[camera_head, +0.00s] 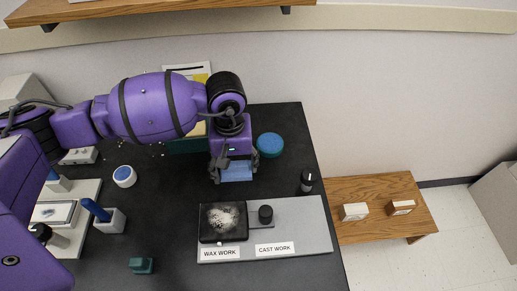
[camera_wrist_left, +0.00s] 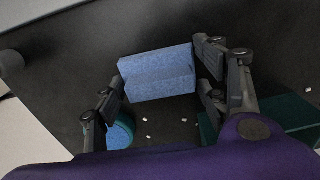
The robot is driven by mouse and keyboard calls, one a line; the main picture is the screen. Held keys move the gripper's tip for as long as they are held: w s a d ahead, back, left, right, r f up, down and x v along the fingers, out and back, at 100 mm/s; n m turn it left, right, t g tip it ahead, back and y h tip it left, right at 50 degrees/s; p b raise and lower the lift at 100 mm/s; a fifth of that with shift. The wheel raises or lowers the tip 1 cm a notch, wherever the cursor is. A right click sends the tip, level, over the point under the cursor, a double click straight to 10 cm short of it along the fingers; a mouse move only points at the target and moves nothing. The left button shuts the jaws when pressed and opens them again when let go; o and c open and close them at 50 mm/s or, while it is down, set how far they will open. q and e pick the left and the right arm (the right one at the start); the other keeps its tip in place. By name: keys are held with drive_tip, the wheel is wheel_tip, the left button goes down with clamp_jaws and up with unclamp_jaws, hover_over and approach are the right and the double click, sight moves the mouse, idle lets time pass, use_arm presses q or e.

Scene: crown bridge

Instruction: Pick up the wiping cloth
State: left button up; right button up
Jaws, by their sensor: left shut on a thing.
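The wiping cloth is a light blue folded block (camera_head: 237,174) below my left gripper (camera_head: 234,176) in the head view, near the middle of the dark bench. In the left wrist view the cloth (camera_wrist_left: 157,75) lies across the space between the two fingers of my left gripper (camera_wrist_left: 160,88). The gripper is shut on it, with the right-hand fingers against one end. I cannot tell whether the cloth touches the bench. My right gripper is not in view.
A round blue-topped teal pot (camera_head: 270,145) stands just right of the gripper. A grey tray (camera_head: 316,238) with a black block and labels lies in front. A blue-topped white cup (camera_head: 124,176) stands left. Small white bits lie scattered on the bench.

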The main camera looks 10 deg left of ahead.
sight(235, 163)
use_arm(q)
drive_tip(key=shift+r, duration=0.45)
wheel_tip(235, 163, up, 2)
drive_tip(key=shift+r, duration=0.15)
drive_tip(key=s+d+r+b, duration=0.1)
drive_tip(key=s+d+r, duration=0.8)
drive_tip(key=s, duration=0.1)
drive_tip(key=shift+s+r, duration=0.3)
drive_tip(key=shift+r, duration=0.1)
drive_tip(key=shift+d, duration=0.1)
